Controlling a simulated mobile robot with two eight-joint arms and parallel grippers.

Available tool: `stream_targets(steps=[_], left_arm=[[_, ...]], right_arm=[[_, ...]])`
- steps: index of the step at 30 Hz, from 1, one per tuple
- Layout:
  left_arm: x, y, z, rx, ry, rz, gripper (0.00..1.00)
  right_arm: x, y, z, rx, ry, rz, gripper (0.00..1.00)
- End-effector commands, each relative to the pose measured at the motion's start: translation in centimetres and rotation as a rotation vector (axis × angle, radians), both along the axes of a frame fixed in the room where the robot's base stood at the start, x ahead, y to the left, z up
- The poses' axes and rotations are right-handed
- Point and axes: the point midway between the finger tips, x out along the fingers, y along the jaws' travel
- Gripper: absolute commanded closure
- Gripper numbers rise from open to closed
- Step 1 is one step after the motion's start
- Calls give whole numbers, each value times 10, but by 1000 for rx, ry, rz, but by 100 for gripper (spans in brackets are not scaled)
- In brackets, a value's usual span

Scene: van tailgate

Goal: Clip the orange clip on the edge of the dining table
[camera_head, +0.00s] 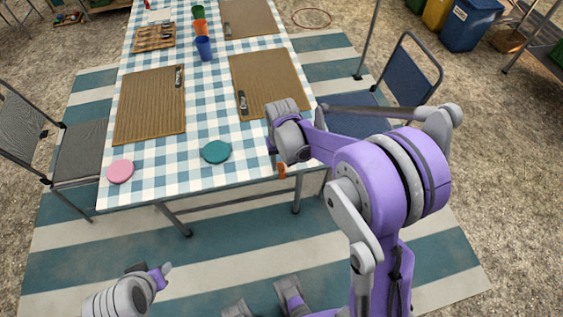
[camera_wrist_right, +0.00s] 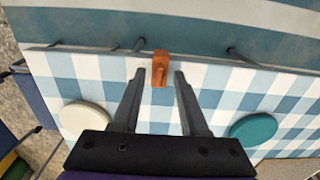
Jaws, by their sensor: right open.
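The dining table (camera_head: 196,180) has a blue-and-white checked top, and its near edge crosses the middle of the head view. The small orange clip (camera_head: 282,171) is at this near edge. In the right wrist view the clip (camera_wrist_right: 160,68) sits at the table edge, centred between my fingertips. My right gripper (camera_head: 275,155) is open over the edge, a finger on each side of the clip; I cannot tell whether they touch it. My left gripper (camera_head: 160,274) is low on the left, away from the table; its jaws are unclear.
A pink disc (camera_head: 120,171) and a teal disc (camera_head: 216,152) lie near the edge. A cream disc (camera_wrist_right: 87,118) shows in the right wrist view. Brown placemats (camera_head: 150,104) and cups (camera_head: 204,49) are farther back. Chairs (camera_head: 80,150) flank the table.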

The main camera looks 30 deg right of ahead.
Motion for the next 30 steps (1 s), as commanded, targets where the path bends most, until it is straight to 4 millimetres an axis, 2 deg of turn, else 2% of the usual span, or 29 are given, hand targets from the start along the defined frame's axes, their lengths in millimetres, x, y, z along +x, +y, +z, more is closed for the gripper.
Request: stream_targets(steps=[12,15,20,30], left_arm=[[1,0,10,0,-3,0,56],[2,0,11,0,-4,0,56],[2,0,12,0,-4,0,56],[2,0,14,0,-5,0,56]], right_arm=[[0,0,77,0,0,0,56],[0,0,91,0,0,0,56],[0,0,103,0,0,0,56],[-5,2,109,-1,-11,6,56]])
